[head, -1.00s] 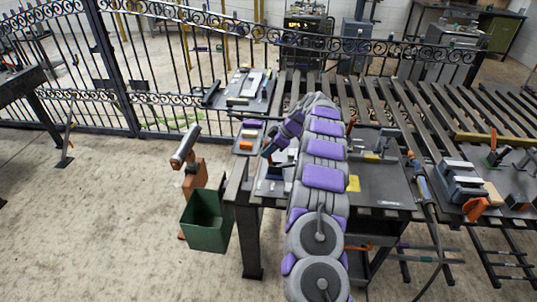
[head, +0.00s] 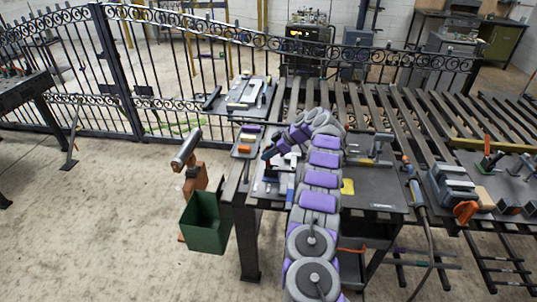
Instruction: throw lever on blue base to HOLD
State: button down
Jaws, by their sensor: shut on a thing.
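My gripper (head: 268,154) reaches down and left over the left end of the dark workbench (head: 375,188). Its jaws are small in the picture and close on what appears to be the lever's handle. The lever's base, with a small blue patch (head: 269,172) showing, is on the bench just below the jaws. The base is mostly hidden by my gripper and arm, and the lever's angle and any HOLD mark cannot be read. A white piece (head: 288,160) shows right beside my gripper.
A green bin (head: 205,222) hangs at the bench's left. A tray with an orange block (head: 246,150) is left of my gripper. A yellow piece (head: 347,187) is right of my arm. A red-handled lever on a green base (head: 488,158) stands far right. An iron gate (head: 120,75) is behind.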

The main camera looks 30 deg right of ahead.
jog(key=shift+d+r, duration=0.15)
dwell(0.3)
jog(key=c, duration=1.4)
grip_release()
jog(key=o, duration=0.4)
jog(key=shift+d, duration=0.15)
jog(key=shift+c, duration=0.2)
jog(key=p+v, duration=1.3)
jog(key=v, duration=0.4)
jog(key=shift+d, duration=0.35)
jog(key=shift+f, duration=0.25)
